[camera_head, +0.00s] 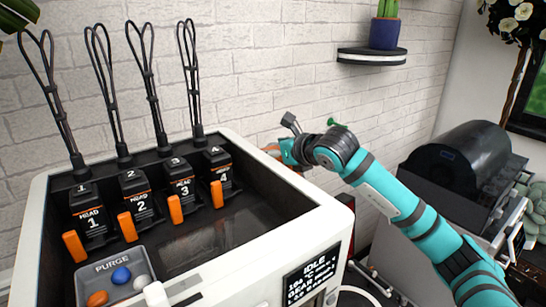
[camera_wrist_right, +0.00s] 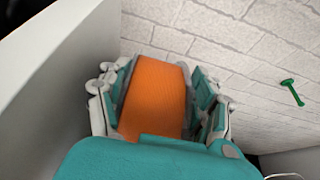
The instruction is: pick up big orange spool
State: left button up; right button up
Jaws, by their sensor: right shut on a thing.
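The big orange spool (camera_wrist_right: 155,98) fills the space between the fingers of my right gripper (camera_wrist_right: 158,82) in the right wrist view. The grey and teal fingers are shut on it from both sides. In the head view my right gripper (camera_head: 287,151) is behind the right rear edge of the white printer, mostly hidden by my own wrist. Only a small bit of orange shows there. My left gripper is not in view.
The white printer (camera_head: 325,226) with several numbered heads stands close to the left of my right gripper. A brick wall (camera_head: 270,60) is behind, with a green peg (camera_wrist_right: 291,92) on it. A dark-lidded machine (camera_head: 455,160) stands at the right.

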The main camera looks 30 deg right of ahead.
jog(key=w+d+b, duration=0.2)
jog(key=d, duration=0.6)
jog(key=w+d+b, duration=0.1)
jog(key=d+b, duration=0.2)
jog(key=d, duration=0.6)
jog(key=shift+w+d+r, duration=0.3)
jog(key=shift+w, duration=0.1)
